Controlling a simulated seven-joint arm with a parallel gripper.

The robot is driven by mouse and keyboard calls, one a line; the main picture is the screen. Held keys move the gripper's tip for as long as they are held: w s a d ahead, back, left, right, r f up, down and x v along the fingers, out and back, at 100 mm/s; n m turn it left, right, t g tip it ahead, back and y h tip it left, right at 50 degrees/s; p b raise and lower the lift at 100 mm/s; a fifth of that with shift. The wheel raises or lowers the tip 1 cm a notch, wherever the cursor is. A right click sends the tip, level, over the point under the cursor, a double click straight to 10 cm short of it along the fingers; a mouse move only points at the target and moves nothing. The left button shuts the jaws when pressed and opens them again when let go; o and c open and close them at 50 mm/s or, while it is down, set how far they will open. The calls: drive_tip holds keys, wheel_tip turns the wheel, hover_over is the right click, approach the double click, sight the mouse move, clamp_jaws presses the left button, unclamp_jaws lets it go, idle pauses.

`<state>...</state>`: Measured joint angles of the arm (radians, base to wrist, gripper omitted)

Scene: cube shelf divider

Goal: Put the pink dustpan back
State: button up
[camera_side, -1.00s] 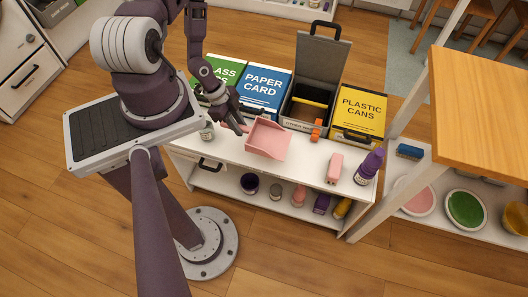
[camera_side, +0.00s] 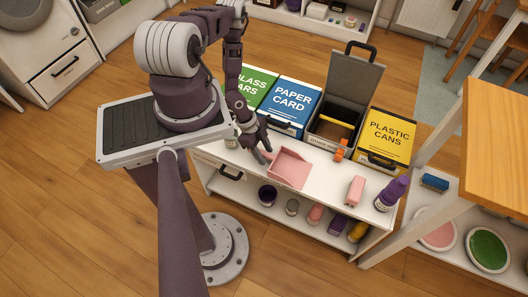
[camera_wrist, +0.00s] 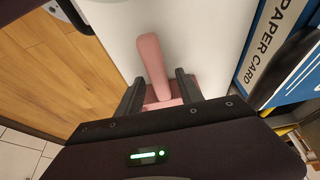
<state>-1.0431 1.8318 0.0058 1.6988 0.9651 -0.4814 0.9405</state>
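The pink dustpan (camera_side: 290,168) lies on the white top of the low shelf unit, in front of the bins, with its handle toward my gripper. My gripper (camera_side: 262,147) is at the handle end. In the wrist view the fingers of my gripper (camera_wrist: 158,84) are apart, with the pink handle (camera_wrist: 151,62) showing between and beyond them. I see gaps on both sides of the handle and no contact. The pan part (camera_wrist: 165,102) is mostly hidden behind the gripper body.
Behind stand a green bin, a blue paper-card bin (camera_side: 290,100), a dark bin with a raised lid (camera_side: 352,85) and a yellow bin (camera_side: 388,132). A pink block-like item (camera_side: 355,190) and a purple bottle (camera_side: 391,193) stand to the right. Several items fill the lower shelf.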

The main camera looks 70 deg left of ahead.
drive_tip(key=v, duration=1.2)
drive_tip(key=w+a+r+g+y, duration=0.1)
drive_tip(key=w+a+r+y, duration=0.2)
drive_tip(key=w+a+r, duration=0.5)
drive_tip(key=w+d+r+n+y, duration=0.2)
drive_tip(key=w+r, duration=0.1)
drive_tip(key=r, duration=0.8)
drive_tip(key=w+d+r+n+y, duration=0.1)
drive_tip(key=w+d+r+n, duration=0.1)
drive_tip(key=r, duration=1)
drive_tip(key=s+d+r+n+t, duration=0.2)
drive_tip(key=s+d+r+n, duration=0.1)
drive_tip(key=d+r, duration=0.75)
drive_tip(key=s+d+r+n+h, duration=0.1)
drive_tip(key=s+d+r, duration=0.2)
drive_tip(key=s+d, duration=0.2)
drive_tip(key=s+d+r+n+t+h, duration=0.1)
drive_tip(key=s+d+r, duration=0.2)
drive_tip(key=s+d, duration=0.3)
drive_tip(key=shift+s+d+r+h, duration=0.3)
drive_tip(key=shift+d+h, duration=0.1)
drive_tip(key=shift+d, duration=0.35)
